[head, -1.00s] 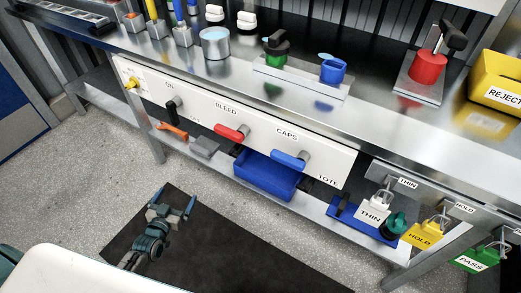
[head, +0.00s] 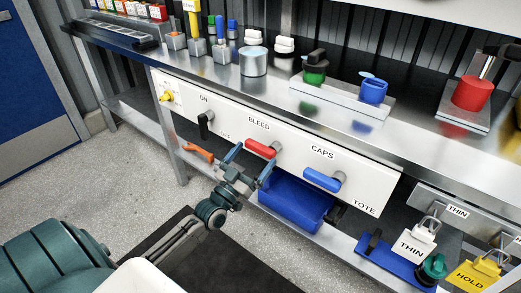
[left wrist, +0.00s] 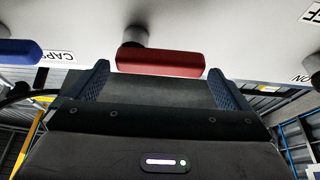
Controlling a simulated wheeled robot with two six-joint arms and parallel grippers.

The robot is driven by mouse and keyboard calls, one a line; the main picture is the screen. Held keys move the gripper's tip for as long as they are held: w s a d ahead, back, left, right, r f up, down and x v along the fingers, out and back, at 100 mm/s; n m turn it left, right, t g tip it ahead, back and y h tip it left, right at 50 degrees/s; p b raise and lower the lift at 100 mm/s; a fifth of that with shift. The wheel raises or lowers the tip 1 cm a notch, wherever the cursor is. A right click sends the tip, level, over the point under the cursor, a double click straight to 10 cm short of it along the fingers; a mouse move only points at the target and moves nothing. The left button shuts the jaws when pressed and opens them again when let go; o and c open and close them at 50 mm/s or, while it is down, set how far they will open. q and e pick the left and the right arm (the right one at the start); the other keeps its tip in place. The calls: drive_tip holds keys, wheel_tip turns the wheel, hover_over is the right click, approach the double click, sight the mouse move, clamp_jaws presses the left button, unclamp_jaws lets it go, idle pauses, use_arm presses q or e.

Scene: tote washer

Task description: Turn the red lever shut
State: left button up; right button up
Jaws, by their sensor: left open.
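The red lever (head: 260,148) sits on the white panel under the label BLEED, its bar lying sideways along the panel and pointing left from its hub. My left gripper (head: 249,163) is open just in front of and below the lever, its two fingers apart. In the left wrist view the red lever (left wrist: 160,62) lies across the gap, just beyond the fingertips. Nothing shows between the fingers, and I cannot tell whether they touch the lever. My right gripper is not in view.
A blue lever (head: 323,180) under CAPS is to the right, a black lever (head: 205,124) under ON to the left. A yellow knob (head: 166,96) is at the panel's far left. A blue bin (head: 295,203) and an orange tool (head: 197,150) lie below the panel.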

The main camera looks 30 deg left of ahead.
sight(257, 152)
use_arm(q)
drive_tip(key=shift+x, duration=1.95)
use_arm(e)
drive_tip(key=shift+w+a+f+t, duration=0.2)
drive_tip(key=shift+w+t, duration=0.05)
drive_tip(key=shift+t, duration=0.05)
use_arm(q)
drive_tip(key=shift+c, duration=0.4)
